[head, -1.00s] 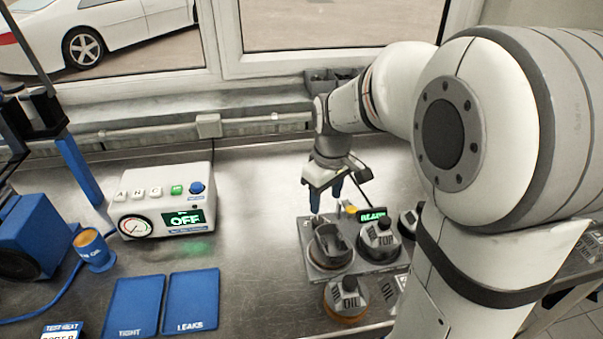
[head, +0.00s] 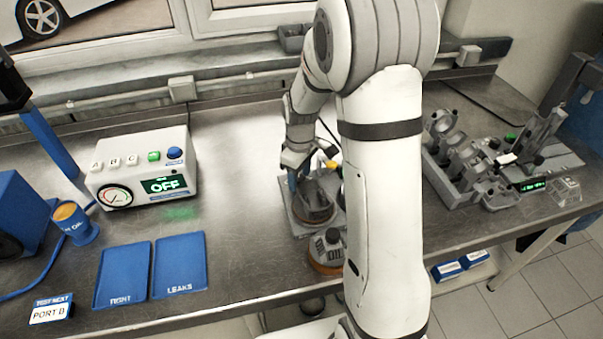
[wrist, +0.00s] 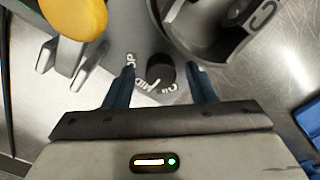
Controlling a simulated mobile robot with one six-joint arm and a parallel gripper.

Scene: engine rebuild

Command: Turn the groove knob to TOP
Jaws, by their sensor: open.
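The groove knob (wrist: 160,68) is a dark round knob on a grey plate in the wrist view. The words TOP, MID and apparently OIL are printed in white around it. I cannot tell for sure which word it points to. My gripper (wrist: 161,80) is open, with one blue finger on each side of the knob. I see a gap beside the knob, and no clear contact. In the head view my gripper (head: 294,182) is low at the left side of the fixture plate (head: 299,226), and the knob is hidden.
A grey ring-shaped part (head: 316,206) sits on the fixture, close to my fingers. A yellow part (wrist: 75,15) is near the knob. The tester (head: 143,172) reads OFF at left, beside blue trays (head: 179,266). A grey rack (head: 460,165) stands right.

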